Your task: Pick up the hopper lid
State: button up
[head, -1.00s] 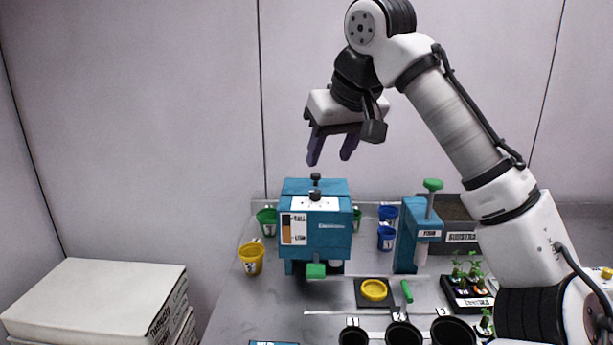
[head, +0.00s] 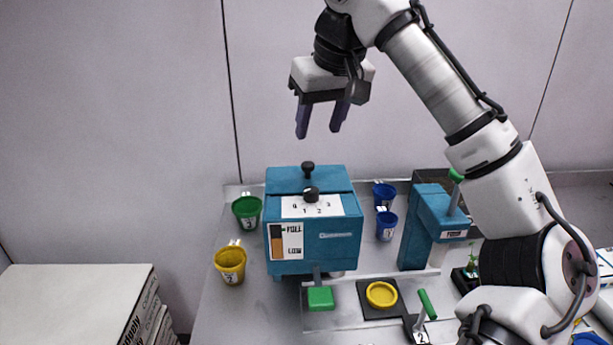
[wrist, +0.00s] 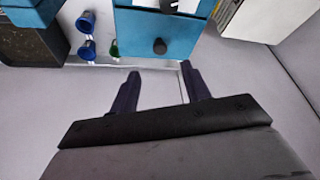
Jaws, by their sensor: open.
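The hopper lid (head: 285,180) is the flat blue top of the blue dispenser box (head: 340,246), with a black knob (head: 308,168) standing on it. In the wrist view the lid (wrist: 190,32) and its knob (wrist: 160,46) show just beyond my fingertips. My gripper (head: 318,132) is open and empty, fingers pointing down, above the lid and apart from it. In the wrist view my gripper (wrist: 160,70) has its two dark fingers spread, roughly in line with the knob.
A second black knob (head: 311,194) sits on a numbered dial at the box front. A green cup (head: 247,212) and yellow cup (head: 230,264) stand left; blue cups (head: 386,228) and a blue press (head: 425,225) stand right. A yellow ring (head: 381,295) lies in front. White boxes (head: 75,300) are at left.

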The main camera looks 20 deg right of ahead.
aim_at(308, 163)
jog(key=p+x, duration=0.2)
jog(key=x, duration=0.7)
jog(key=shift+w+f, duration=0.1)
jog(key=shift+w, duration=0.05)
jog(key=c, duration=1)
grip_shut()
